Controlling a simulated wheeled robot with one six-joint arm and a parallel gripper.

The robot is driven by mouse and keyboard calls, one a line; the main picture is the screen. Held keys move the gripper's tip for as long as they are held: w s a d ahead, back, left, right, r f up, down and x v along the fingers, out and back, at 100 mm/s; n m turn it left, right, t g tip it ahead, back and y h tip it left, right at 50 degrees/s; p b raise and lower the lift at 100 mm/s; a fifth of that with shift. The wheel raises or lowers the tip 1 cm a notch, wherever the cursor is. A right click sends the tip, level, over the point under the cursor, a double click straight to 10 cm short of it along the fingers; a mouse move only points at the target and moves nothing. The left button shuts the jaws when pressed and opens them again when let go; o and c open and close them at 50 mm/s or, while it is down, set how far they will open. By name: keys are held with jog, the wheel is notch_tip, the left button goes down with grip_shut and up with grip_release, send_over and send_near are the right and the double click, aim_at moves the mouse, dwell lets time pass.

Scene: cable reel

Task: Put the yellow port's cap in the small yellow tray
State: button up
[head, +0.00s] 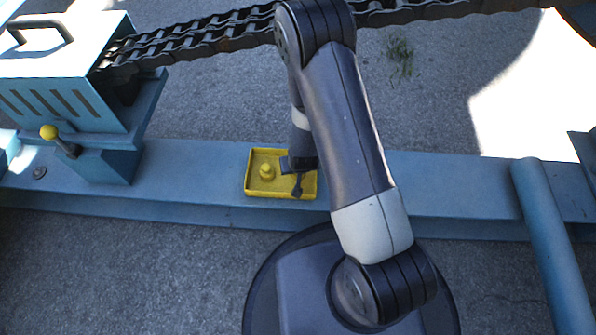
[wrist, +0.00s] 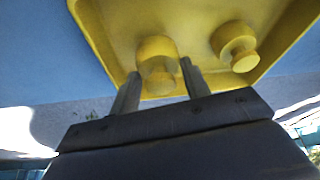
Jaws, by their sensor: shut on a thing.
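The small yellow tray (head: 247,187) lies on the blue beam; its floor and rim also show in the wrist view (wrist: 92,22). My gripper (head: 297,187) is low over the tray's right part. In the wrist view, my gripper (wrist: 159,70) is shut on a yellow cap (wrist: 157,50), with a finger on each side. This cap is at the tray; I cannot tell whether it touches the floor. A second yellow cap (head: 266,172) sits in the tray's left part and also shows in the wrist view (wrist: 235,42). The yellow port is not identifiable here.
A blue housing (head: 60,95) with a yellow-knobbed lever (head: 60,141) stands on the left. A dark chain (head: 200,38) runs along the back. A blue pipe (head: 552,245) is on the right. The beam (head: 450,185) is bare right of the tray.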

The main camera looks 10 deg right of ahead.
jog(key=shift+f, duration=0.75)
jog(key=shift+f, duration=0.15)
jog(key=o, duration=1.3)
jog(key=shift+r, duration=0.3)
jog(key=p+v, duration=0.4)
jog(key=v, duration=0.7)
jog(key=shift+s+r+p, duration=0.2)
jog(key=shift+r+p, duration=0.1)
jog(key=shift+p, duration=0.1)
